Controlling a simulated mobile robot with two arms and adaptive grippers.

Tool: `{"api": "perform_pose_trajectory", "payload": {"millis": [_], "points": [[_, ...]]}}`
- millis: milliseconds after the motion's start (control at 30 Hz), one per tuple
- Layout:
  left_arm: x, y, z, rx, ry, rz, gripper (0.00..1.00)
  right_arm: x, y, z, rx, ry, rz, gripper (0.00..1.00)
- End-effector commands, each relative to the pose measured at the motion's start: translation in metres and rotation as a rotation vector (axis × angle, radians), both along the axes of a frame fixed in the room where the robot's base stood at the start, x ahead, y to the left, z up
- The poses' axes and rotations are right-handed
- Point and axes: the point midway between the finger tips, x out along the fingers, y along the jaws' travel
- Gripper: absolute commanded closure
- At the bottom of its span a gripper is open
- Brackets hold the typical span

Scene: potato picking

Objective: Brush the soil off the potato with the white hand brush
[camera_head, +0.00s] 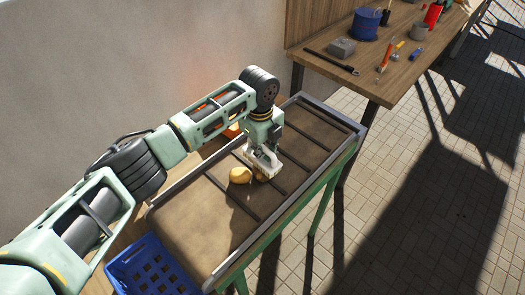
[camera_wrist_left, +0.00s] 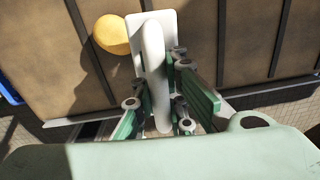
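My left gripper (camera_head: 262,152) is over the belt, with its fingers closed around the handle of the white hand brush (camera_head: 262,171). In the left wrist view, the brush (camera_wrist_left: 152,50) runs between the fingers (camera_wrist_left: 165,100) and its flat white head points away from my wrist. The yellow-brown potato (camera_head: 240,175) lies on the belt just left of the brush. In the left wrist view the potato (camera_wrist_left: 112,34) is beside the brush head, very close; I cannot tell if they touch. The bristles are hidden. My right gripper is not in view.
The brown conveyor belt (camera_head: 190,220) has dark crossbars and a metal rim on green legs. A blue crate (camera_head: 150,270) stands at its near end. A wooden workbench (camera_head: 390,75) with tools, a blue spool and a grey block is at the upper right. Paved floor lies to the right.

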Motion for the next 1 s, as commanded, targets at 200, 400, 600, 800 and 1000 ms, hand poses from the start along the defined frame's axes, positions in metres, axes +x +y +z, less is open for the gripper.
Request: {"api": "perform_pose_trajectory", "payload": {"millis": [200,400,600,800,1000], "points": [[0.0002,0.0001,0.0002,-0.001,-0.001,0.000,1.00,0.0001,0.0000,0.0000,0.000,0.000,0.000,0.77],[0.0001,0.0000,-0.0011,-0.001,-0.001,0.000,1.00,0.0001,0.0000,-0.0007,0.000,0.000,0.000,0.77],[0.0001,0.0000,-0.0036,-0.001,-0.001,0.000,1.00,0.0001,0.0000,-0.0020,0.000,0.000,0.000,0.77],[0.0001,-0.0001,-0.0059,-0.001,-0.001,0.000,1.00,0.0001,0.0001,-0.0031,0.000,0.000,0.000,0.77],[0.0001,-0.0002,-0.0083,-0.001,-0.001,0.000,1.00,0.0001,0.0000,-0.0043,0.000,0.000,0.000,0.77]]}}
